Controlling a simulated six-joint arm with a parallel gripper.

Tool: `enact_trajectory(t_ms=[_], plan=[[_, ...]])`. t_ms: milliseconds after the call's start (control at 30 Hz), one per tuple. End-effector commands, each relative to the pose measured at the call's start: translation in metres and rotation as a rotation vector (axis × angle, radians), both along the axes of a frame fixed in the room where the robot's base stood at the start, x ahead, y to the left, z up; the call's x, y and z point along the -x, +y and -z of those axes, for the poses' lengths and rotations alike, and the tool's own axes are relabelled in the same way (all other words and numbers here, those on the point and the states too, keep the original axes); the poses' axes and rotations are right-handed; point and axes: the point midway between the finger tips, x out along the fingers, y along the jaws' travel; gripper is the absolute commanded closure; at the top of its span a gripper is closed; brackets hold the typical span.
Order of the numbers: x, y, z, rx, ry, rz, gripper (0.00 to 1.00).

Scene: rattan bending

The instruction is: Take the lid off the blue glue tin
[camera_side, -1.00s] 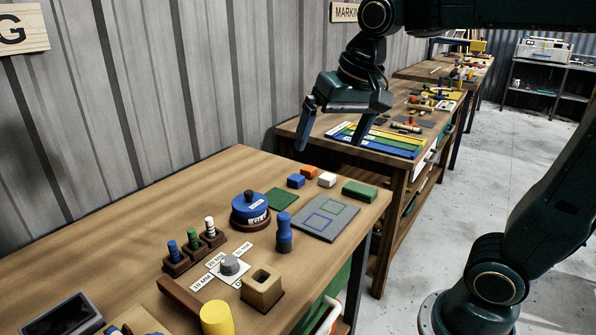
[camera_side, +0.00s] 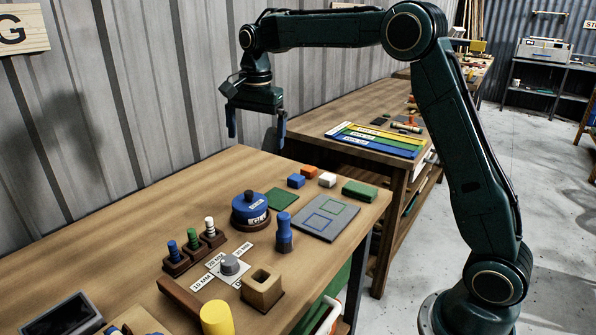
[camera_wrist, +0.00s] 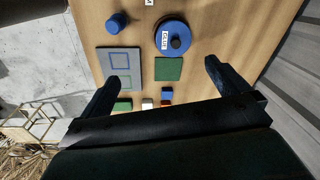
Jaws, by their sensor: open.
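The blue glue tin (camera_side: 243,216) stands on a round brown base on the near bench, with its label facing front. Its blue lid (camera_side: 256,201) with a dark knob is on top. In the wrist view the lid (camera_wrist: 168,36) is seen from above, beyond the fingertips, with the dark knob (camera_wrist: 176,43) on it. My gripper (camera_side: 256,130) is open and empty. It points down, high above the back of the bench, apart from the tin. In the wrist view my gripper (camera_wrist: 162,75) shows its two fingers spread wide.
A green square (camera_side: 282,199) lies beside the tin, and a grey board (camera_side: 326,217) with outlined squares lies further right. A blue peg-shaped piece (camera_side: 284,232) stands just right of the tin. Small blocks (camera_side: 309,172) sit at the back.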

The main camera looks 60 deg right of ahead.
Motion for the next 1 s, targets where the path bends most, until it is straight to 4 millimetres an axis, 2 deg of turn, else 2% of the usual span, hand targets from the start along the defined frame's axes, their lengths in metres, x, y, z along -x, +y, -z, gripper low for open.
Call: enact_trajectory(t_ms=[33,200,400,767,1000], plan=[[-0.011,-0.003,0.010,-0.004,0.015,0.039,0.00],[-0.037,-0.011,0.036,-0.014,0.053,0.165,0.00],[-0.053,-0.016,0.056,-0.020,0.078,0.256,0.00],[-0.056,-0.018,0.063,-0.021,0.085,0.278,0.00],[-0.055,-0.018,0.085,-0.020,0.087,0.277,0.00]])
